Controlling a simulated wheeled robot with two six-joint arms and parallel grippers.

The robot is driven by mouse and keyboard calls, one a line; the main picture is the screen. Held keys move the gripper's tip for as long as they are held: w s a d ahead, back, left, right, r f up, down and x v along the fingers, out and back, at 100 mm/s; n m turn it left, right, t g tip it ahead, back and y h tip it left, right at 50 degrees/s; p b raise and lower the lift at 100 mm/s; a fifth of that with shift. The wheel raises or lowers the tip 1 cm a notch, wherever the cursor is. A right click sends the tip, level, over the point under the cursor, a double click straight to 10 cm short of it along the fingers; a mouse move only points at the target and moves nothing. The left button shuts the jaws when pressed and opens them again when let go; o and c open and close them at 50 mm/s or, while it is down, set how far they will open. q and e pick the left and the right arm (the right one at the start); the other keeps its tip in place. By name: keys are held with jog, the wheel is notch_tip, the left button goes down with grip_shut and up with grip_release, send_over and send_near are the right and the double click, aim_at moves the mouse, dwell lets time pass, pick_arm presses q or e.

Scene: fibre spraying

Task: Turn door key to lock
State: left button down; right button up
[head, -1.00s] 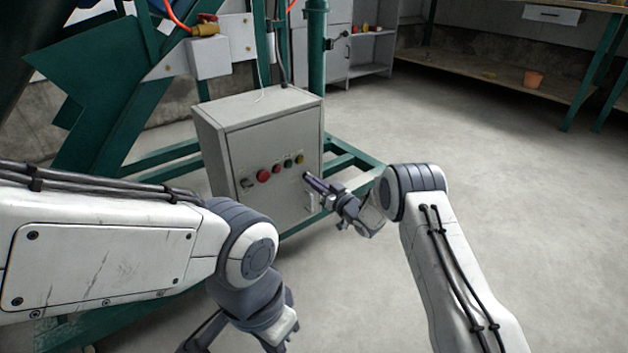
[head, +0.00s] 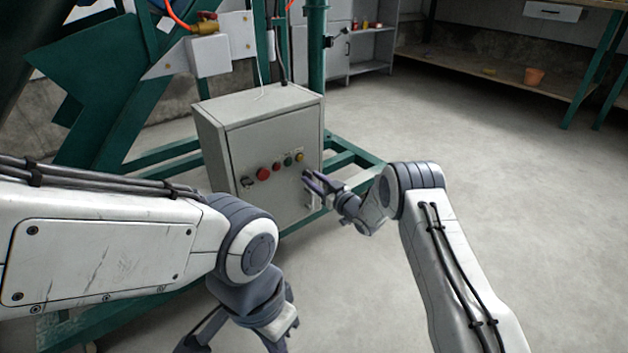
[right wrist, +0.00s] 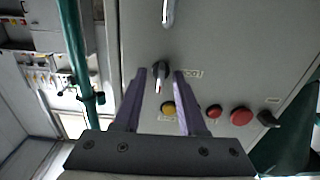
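The grey control box (head: 270,190) stands on the green frame in the head view. Its door lock, a black knob with a silver key (right wrist: 158,84), shows in the right wrist view. My right gripper (head: 312,183) is at the right side of the box door. In the right wrist view its two purple fingers (right wrist: 160,76) are apart, one on each side of the lock and key. I see gaps between the fingertips and the key. The fingers partly hide the lock in the head view. My left gripper (head: 238,340) hangs at the bottom, fingers spread, tips cut off by the picture edge.
A silver handle (right wrist: 168,12) is close to the lock. Green frame bars run beside the box. The floor at right is clear.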

jog(key=p+v, duration=0.5)
jog(key=v, duration=0.5)
jog(key=shift+s+d, duration=0.2)
dwell(0.3)
